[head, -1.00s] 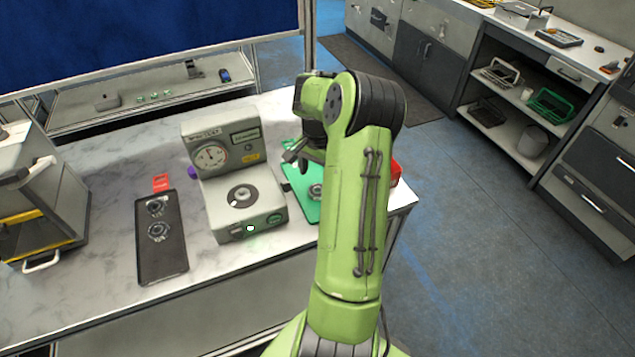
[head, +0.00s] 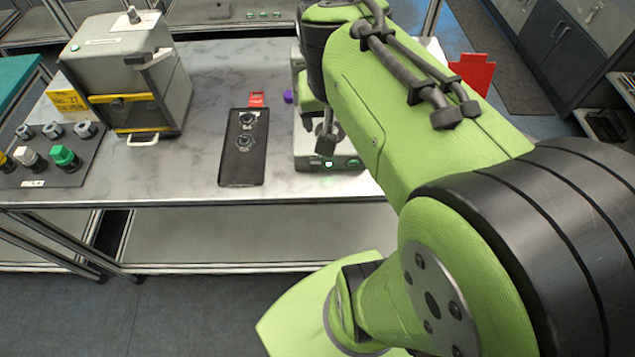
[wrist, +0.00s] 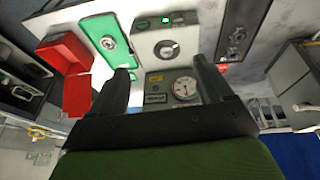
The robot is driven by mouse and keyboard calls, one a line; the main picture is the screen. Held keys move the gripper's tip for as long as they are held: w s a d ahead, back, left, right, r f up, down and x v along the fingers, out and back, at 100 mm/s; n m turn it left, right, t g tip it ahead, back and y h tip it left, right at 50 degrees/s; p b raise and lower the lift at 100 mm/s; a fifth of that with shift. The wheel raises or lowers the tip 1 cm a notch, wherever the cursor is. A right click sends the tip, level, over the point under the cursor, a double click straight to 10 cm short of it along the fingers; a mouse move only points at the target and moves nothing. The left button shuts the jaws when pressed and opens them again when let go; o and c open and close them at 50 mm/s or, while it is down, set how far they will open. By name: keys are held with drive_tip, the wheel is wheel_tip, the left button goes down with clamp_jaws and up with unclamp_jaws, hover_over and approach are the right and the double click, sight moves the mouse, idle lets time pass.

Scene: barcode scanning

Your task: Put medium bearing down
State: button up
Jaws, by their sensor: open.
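My gripper (wrist: 160,66) is open, its two fingers spread with nothing between them. In the head view, my gripper (head: 326,138) is in front of the grey gauge tester (head: 308,162), and my arm hides much of it. In the wrist view, the tester (wrist: 154,76) shows its dial, and a round ring-like piece (wrist: 167,48) sits on its platform. Another bearing (wrist: 108,43) lies on the green plate (wrist: 126,48). Two bearings (head: 246,142) lie in the black tray (head: 241,172). I cannot tell which bearing is the medium one.
A red bin (wrist: 56,52) stands beside the green plate. A small red piece (head: 256,99) and a purple object (head: 288,97) are near the tray. A grey machine (head: 130,70) and a panel of knobs (head: 40,172) are at left. Bare tabletop (head: 205,120) lies between machine and tray.

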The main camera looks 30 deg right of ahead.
drive_tip(key=s+a+f+n+t+y, duration=0.1)
drive_tip(key=s+a+n+t+y, duration=0.1)
drive_tip(key=s+a+n, duration=0.4)
drive_tip(key=s+a, duration=0.3)
drive_tip(key=shift+s+f+t+y, duration=0.15)
drive_tip(key=shift+s+t+y, duration=0.05)
drive_tip(key=shift+t+y, duration=0.1)
idle(0.7)
